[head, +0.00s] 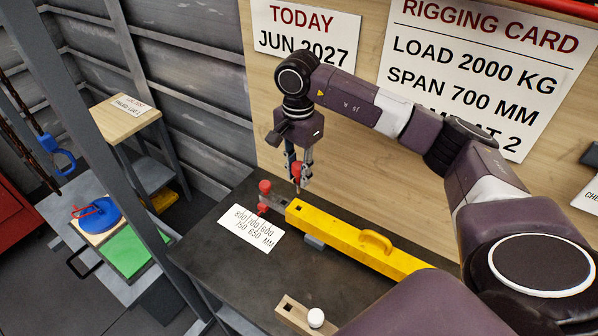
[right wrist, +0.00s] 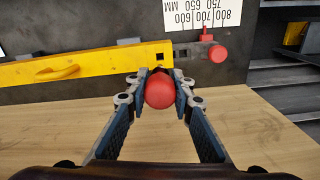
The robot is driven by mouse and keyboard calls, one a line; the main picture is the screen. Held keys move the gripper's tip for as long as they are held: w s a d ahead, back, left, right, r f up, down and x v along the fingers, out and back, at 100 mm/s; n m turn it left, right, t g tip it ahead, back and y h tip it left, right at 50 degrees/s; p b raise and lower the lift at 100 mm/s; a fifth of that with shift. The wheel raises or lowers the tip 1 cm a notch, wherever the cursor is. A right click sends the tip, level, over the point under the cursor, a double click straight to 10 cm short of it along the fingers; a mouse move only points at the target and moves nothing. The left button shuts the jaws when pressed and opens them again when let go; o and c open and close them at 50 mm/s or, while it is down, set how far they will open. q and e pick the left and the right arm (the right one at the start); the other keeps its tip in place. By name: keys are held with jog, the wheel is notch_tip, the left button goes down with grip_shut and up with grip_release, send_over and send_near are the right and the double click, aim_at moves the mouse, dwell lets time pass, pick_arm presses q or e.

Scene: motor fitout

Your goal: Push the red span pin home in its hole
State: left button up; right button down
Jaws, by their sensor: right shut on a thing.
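My right gripper (head: 299,165) is shut on the red span pin (head: 298,173) by its ball head. In the right wrist view my right gripper (right wrist: 160,84) has its fingers on both sides of the red ball (right wrist: 159,92). The pin is upright, with a thin shank pointing down over the left end of the yellow beam (head: 345,237). Whether its tip is in a hole cannot be told. The beam (right wrist: 70,72) shows a dark square hole near its end in the right wrist view. My left gripper is not in view.
A second red knob (head: 265,187) stands on a grey bar past the beam's end. A white scale card (head: 252,227) lies on the dark bench (head: 230,265). A plywood board stands close behind.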

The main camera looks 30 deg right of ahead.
aim_at(299, 192)
jog(key=shift+f+b, duration=1.9)
jog(key=shift+f, duration=0.7)
jog(key=shift+b, duration=0.45)
jog(key=shift+f, duration=0.2)
jog(key=shift+f+b, duration=0.3)
jog(key=shift+b, duration=0.1)
jog(key=shift+f+b, duration=1.75)
jog(key=shift+f, duration=0.45)
jog(key=c, duration=1.6)
grip_release()
jog(key=shift+r, duration=0.1)
jog(key=shift+r, duration=0.1)
